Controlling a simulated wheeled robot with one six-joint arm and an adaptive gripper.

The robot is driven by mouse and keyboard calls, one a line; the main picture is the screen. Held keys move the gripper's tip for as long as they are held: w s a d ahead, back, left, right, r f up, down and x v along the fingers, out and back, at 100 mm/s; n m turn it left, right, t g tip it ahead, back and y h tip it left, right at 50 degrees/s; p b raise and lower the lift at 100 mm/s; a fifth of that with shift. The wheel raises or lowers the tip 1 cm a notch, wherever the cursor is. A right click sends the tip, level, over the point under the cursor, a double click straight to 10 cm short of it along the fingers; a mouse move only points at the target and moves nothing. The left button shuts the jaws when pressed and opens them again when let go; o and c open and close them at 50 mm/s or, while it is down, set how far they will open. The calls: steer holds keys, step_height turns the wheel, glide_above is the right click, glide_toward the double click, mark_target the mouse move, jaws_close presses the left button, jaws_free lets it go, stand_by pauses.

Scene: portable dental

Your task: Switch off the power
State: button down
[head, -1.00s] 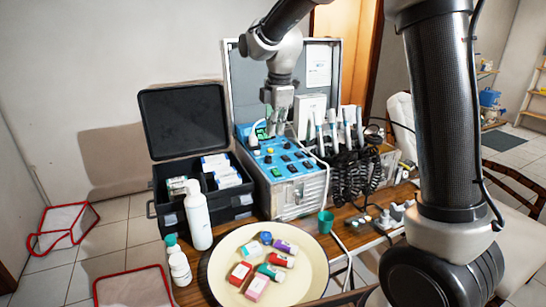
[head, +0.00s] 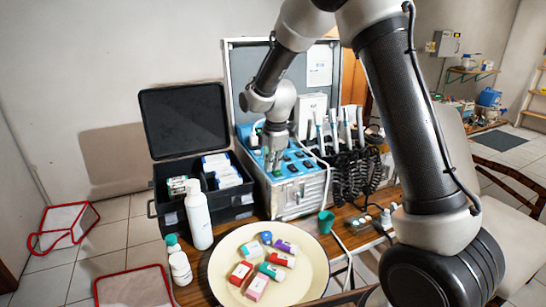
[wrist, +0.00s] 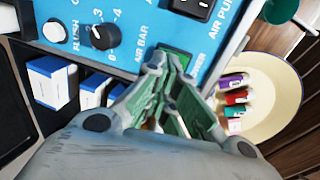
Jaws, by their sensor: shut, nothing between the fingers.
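My gripper (head: 272,168) is shut and empty, pointing down at the panel's left part. In the wrist view its green-padded fingertips (wrist: 168,62) lie by the "AIR BAR" label and partly cover another label. They hide the panel behind them; I cannot tell whether they touch it.
A black open box (head: 160,205) with small cartons stands left of the case. A white bottle (head: 197,218) and a cream plate (head: 222,272) with small packs are in front. Handpieces and coiled black hoses (head: 354,178) crowd the right, with a green cup (head: 326,222).

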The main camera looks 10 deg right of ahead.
steer(key=shift+f, duration=0.1)
steer(key=shift+w+f, duration=0.1)
steer(key=shift+f, duration=0.15)
stand_by(0.3)
steer(key=shift+s, duration=0.2)
steer(key=shift+s+d, duration=0.15)
steer(key=shift+s, duration=0.4)
steer(key=shift+r, duration=0.1)
steer(key=shift+r, duration=0.2)
step_height(320, 180, up, 13)
steer(key=s, duration=0.2)
steer(key=shift+s+d+r, duration=0.15)
steer(key=shift+d, duration=0.05)
